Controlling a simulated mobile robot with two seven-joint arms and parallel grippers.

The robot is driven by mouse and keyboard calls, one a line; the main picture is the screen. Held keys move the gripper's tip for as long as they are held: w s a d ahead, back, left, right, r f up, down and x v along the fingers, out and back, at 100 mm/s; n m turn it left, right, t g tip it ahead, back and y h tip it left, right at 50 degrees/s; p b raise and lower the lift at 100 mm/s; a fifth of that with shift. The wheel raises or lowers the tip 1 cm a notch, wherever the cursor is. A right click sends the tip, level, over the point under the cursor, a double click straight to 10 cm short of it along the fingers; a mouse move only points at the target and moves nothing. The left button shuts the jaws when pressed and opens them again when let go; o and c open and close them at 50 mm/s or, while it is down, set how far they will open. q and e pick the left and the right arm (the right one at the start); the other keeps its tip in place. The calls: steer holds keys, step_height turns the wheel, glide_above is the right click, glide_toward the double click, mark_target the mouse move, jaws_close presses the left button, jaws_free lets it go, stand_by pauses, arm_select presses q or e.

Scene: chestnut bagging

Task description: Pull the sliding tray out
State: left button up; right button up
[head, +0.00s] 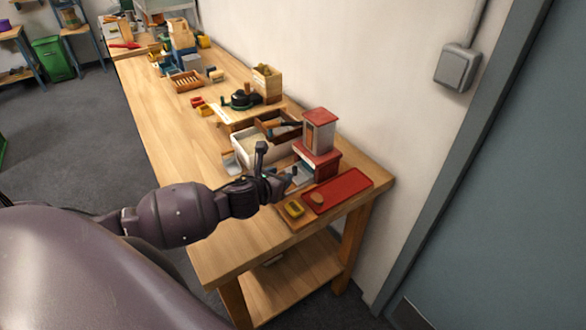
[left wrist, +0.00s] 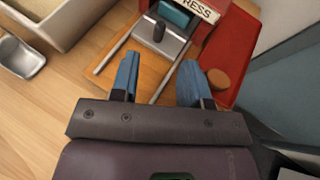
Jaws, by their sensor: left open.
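The red press (head: 317,150) stands near the right end of the bench, a red-roofed unit on a red base. In the left wrist view its white label reads "RESS". The sliding tray (left wrist: 140,41) is a grey plate with a dark upright knob (left wrist: 158,32), at the press front between two pale rails. A teal part shows behind the knob. My left gripper (left wrist: 160,72) is open, its two blue fingers pointing toward the tray. The knob lies beyond the fingertips, roughly in line with the gap, and nothing shows between them. In the head view the left gripper (head: 286,183) is at the press front. My right gripper is not in view.
A red mat (head: 345,188) with a round brown piece (left wrist: 217,79) lies right of the press. A yellow item (head: 293,209) is near the bench's front edge. A white bin (head: 243,151) stands left of the press, with a metal scoop (left wrist: 20,56) beside it. The wall is behind.

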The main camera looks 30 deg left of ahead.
mark_target(294, 169)
arm_select(q)
steer(key=x, duration=0.7)
steer(key=shift+w+f, duration=0.2)
steer(key=shift+w, duration=0.15)
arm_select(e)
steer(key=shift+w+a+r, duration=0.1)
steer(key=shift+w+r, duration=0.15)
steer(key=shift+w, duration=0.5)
arm_select(q)
steer(key=shift+c, duration=1)
steer(key=c, duration=0.4)
jaws_close()
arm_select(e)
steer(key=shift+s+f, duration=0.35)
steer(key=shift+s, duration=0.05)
